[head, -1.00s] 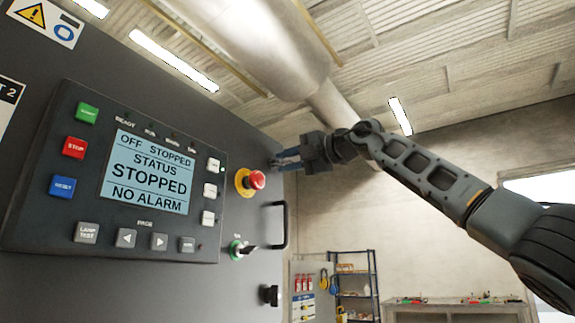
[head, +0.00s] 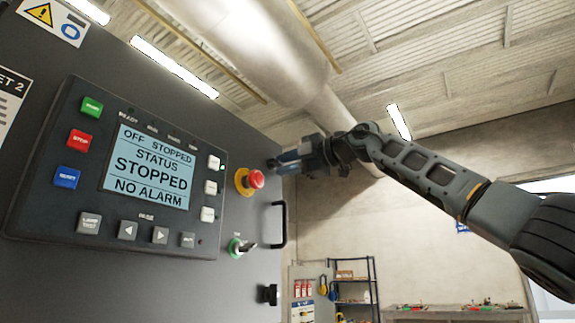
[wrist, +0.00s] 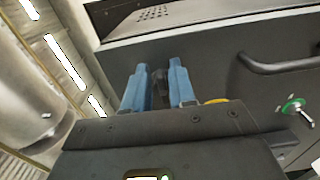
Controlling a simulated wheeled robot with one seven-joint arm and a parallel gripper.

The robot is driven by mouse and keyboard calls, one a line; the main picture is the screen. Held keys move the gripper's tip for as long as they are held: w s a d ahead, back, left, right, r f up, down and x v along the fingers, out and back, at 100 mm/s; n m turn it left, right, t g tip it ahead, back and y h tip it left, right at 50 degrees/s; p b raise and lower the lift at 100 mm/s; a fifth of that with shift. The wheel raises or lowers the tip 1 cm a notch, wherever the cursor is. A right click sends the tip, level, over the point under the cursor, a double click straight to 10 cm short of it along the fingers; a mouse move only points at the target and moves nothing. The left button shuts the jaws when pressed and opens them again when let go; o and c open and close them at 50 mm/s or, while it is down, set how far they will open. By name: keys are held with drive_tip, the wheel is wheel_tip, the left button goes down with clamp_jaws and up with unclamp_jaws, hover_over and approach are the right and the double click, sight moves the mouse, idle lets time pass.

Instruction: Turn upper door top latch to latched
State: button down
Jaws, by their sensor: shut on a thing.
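My gripper (head: 277,165) reaches in from the right to the free edge of the dark cabinet door (head: 228,285). Its blue fingers show side by side in the wrist view (wrist: 160,88). They are shut on a small dark piece, the upper door top latch (wrist: 160,76), at the door face. In the head view the fingers hide the latch, and its exact angle cannot be told. A second dark latch (head: 270,295) sits lower on the same door edge.
A red emergency stop button (head: 256,179) on a yellow ring is close left of the fingers. A black door handle (head: 284,225) and a green-ringed key switch (head: 238,247) are below. The control panel (head: 215,243) lies to the left. Open room is to the right.

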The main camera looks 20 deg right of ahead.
drive_tip(key=shift+a+f, duration=0.2)
drive_tip(key=c, duration=0.9)
unclamp_jaws()
drive_tip(key=shift+r, duration=0.15)
drive_tip(key=shift+c, duration=0.2)
drive_tip(key=shift+d, duration=0.1)
drive_tip(key=b+v, duration=0.3)
drive_tip(key=v, duration=0.4)
drive_tip(key=shift+s, duration=0.3)
drive_tip(key=shift+d, duration=0.2)
